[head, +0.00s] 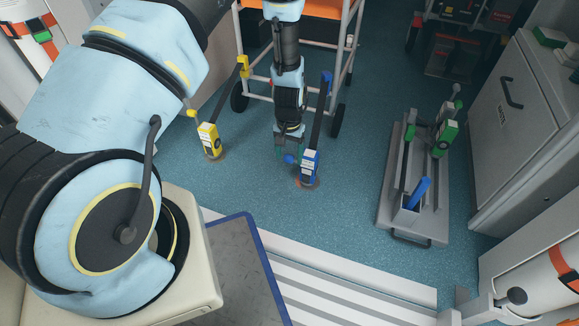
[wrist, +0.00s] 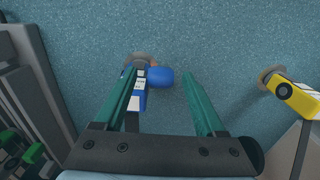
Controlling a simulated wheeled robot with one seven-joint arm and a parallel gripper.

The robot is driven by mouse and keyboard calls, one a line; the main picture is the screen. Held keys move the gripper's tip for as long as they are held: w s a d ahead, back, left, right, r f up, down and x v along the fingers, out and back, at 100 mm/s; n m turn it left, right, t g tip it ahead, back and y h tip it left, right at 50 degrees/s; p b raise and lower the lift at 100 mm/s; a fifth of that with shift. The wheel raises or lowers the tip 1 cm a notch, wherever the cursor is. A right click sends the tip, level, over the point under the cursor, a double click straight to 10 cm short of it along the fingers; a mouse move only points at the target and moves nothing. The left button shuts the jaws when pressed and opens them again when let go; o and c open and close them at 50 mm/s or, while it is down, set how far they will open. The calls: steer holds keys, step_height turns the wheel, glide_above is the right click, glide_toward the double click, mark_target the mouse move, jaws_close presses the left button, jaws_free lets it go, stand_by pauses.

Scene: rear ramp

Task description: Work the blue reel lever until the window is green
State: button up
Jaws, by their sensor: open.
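The blue reel (head: 309,165) stands on the floor at the foot of a black strap, with a blue round-ended lever (head: 289,159) sticking out to its left. In the wrist view the lever's blue knob (wrist: 161,77) lies between the green fingers of my gripper (wrist: 159,74), nearer the left finger. The left finger partly covers the blue reel body (wrist: 140,98). My gripper (head: 284,150) is open, and I cannot tell whether a finger touches the knob. The reel's window is too small to read in either view.
A yellow reel (head: 208,140) with its own strap stands left of the blue one. A grey floor plate (head: 416,222) with green fittings and a blue handle lies to the right. A wheeled stretcher frame (head: 340,50) is behind. Blue floor between is clear.

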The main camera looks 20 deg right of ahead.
step_height(320, 180, down, 6)
steer(key=shift+r+b, duration=0.1)
steer(key=shift+b, duration=0.75)
steer(key=shift+c, duration=0.2)
jaws_close()
stand_by(0.7)
